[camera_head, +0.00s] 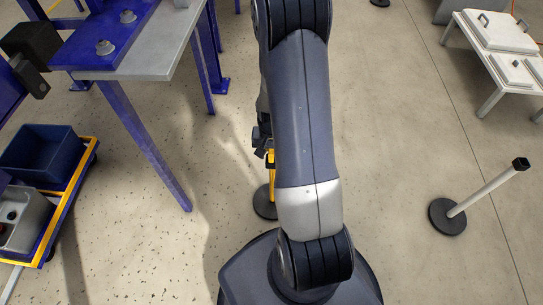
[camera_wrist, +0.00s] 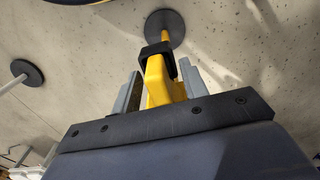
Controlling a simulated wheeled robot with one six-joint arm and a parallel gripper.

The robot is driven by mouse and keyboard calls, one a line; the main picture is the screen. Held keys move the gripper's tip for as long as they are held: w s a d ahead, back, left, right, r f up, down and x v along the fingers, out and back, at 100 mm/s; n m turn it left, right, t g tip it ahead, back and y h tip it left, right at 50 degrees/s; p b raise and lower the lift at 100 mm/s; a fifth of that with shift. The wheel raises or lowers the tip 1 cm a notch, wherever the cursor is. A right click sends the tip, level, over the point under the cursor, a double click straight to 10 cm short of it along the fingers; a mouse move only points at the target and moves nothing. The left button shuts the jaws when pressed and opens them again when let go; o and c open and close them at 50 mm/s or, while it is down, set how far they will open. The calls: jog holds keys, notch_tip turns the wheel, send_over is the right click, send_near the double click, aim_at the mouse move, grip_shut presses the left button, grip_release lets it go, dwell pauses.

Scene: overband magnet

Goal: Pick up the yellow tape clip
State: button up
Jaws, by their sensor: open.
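The yellow tape clip (camera_wrist: 162,82) sits at the black head (camera_wrist: 157,52) of a yellow post in the wrist view. The post (camera_wrist: 165,35) runs to a round black base on the floor. My gripper (camera_wrist: 160,88) is open, with one grey finger on each side of the yellow clip. I cannot tell whether either finger touches it. In the head view my arm covers most of this spot. Only part of the yellow post (camera_head: 271,168) and its black base (camera_head: 263,203) show to the left of my arm.
A white post (camera_head: 485,190) on a black base stands at the right. A blue-legged frame with a grey plate (camera_head: 155,58) is at upper left, near a cart with a blue bin (camera_head: 42,150). A white table (camera_head: 500,35) is at upper right. Open floor lies between.

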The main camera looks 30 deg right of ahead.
grip_shut()
dwell(0.3)
jog(key=shift+r, duration=0.1)
